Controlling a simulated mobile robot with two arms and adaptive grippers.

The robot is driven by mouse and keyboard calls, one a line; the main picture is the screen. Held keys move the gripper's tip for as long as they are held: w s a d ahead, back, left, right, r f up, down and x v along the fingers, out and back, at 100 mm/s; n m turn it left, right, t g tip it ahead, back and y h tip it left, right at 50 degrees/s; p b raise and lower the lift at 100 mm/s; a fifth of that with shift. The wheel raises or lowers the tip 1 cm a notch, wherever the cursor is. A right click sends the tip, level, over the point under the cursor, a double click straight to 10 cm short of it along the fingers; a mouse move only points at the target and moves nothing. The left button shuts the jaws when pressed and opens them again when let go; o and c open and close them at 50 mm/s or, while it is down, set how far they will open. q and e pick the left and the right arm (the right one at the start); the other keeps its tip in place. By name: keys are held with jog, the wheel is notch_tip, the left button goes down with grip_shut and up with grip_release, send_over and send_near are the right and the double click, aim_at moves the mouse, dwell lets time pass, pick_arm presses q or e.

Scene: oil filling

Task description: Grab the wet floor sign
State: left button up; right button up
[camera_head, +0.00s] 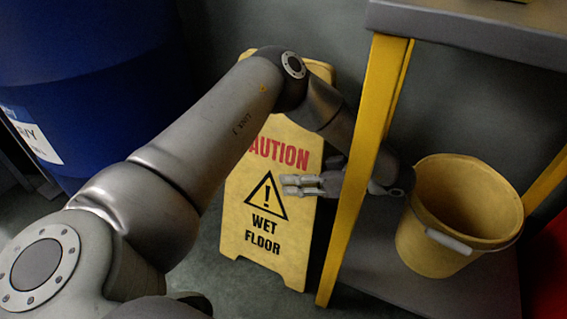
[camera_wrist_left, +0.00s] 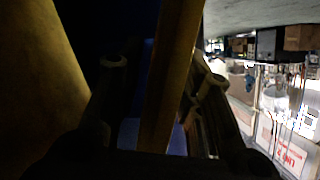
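The yellow wet floor sign (camera_head: 293,232) stands upright on the floor in the head view, with "CAUTION WET FLOOR" on its front. My left arm covers part of its upper side. My left gripper (camera_head: 298,185) is at the sign's right edge, pointing left, its fingers overlapping the sign's front. In the left wrist view my left gripper (camera_wrist_left: 162,75) has its fingers apart with a narrow yellow bar between them. I cannot tell whether this bar is the sign's edge or the table leg, nor whether a finger touches it. My right gripper is not in view.
A yellow table leg (camera_head: 348,215) crosses in front of my left wrist. A yellow bucket (camera_head: 425,240) stands on the lower shelf (camera_head: 385,270) at the right, close to my wrist. The grey tabletop (camera_head: 470,30) is above. A blue barrel (camera_head: 95,110) stands at the left.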

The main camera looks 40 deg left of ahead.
pick_arm(q)
grip_shut()
dwell(0.3)
jog(key=shift+r, duration=0.2)
